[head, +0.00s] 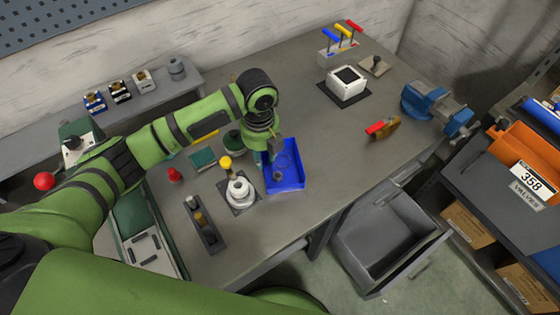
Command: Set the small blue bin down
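The small blue bin (289,182) is an open tray over the middle of the grey workbench (335,140). A small dark round piece and a thin dark loop show inside it. My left gripper (267,153) comes down at the bin's back-left corner, its fingers about the bin's left wall, and appears shut on it. The fingertips are partly hidden. I cannot tell whether the bin's underside touches the bench or hangs slightly above it. My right gripper is out of view.
A white-topped fixture (239,191) stands close left of the bin. A dark block with pegs (204,225) is farther left. Bench right of the bin is clear.

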